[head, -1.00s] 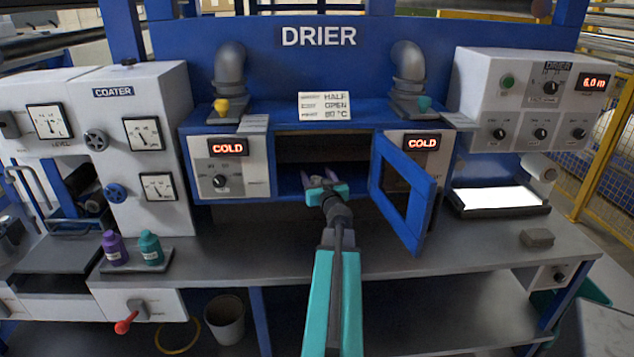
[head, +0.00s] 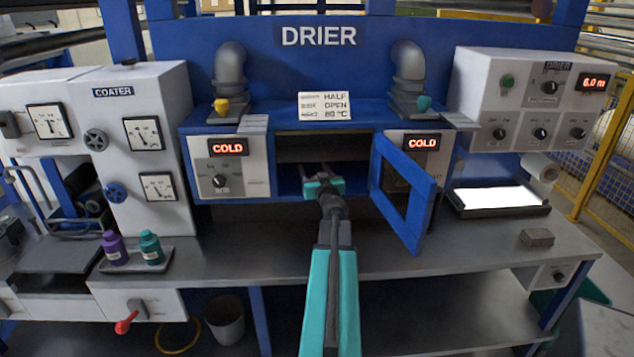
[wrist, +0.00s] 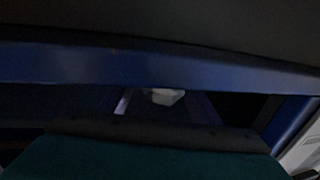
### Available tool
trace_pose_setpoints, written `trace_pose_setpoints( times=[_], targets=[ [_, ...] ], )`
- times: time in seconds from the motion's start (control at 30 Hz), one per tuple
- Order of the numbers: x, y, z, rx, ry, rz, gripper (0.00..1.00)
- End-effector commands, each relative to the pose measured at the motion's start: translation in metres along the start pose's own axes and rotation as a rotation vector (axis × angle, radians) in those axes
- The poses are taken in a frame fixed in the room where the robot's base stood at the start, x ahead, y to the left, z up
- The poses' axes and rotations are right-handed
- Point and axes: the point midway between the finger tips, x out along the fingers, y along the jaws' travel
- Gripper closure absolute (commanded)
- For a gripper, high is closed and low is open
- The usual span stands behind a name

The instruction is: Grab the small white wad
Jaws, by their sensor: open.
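The small white wad (wrist: 164,96) shows in the wrist view as a pale lump in the dark drier chamber, near the middle of the picture. Its lower part is hidden. In the head view I cannot make it out. My gripper (head: 317,174) is open at the mouth of the drier's middle opening (head: 322,150), with its fingers reaching into the dark. In the wrist view its teal body fills the bottom edge, and the wad lies beyond it. I see no contact with the wad.
The blue drier door (head: 405,190) hangs open just right of my arm. The opening's blue upper edge (wrist: 150,66) crosses the wrist view. Purple (head: 114,248) and teal (head: 151,248) bottles stand on a tray at left. A grey block (head: 537,237) lies on the bench at right.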

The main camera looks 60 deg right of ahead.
Motion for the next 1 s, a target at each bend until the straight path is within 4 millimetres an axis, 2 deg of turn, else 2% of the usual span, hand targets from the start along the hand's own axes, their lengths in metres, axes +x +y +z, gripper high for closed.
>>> trace_pose_setpoints(
  times=[0.07, 0.3, 0.73, 1.0],
  targets=[
    [0.000, 0.000, 0.000, 0.000, 0.000, 0.000, 0.46],
    [0.000, 0.000, 0.000, 0.000, 0.000, 0.000, 0.84],
    [0.000, 0.000, -0.003, -0.001, 0.000, -0.001, 0.85],
    [0.000, 0.000, -0.027, -0.001, 0.001, -0.001, 0.85]
  ],
)
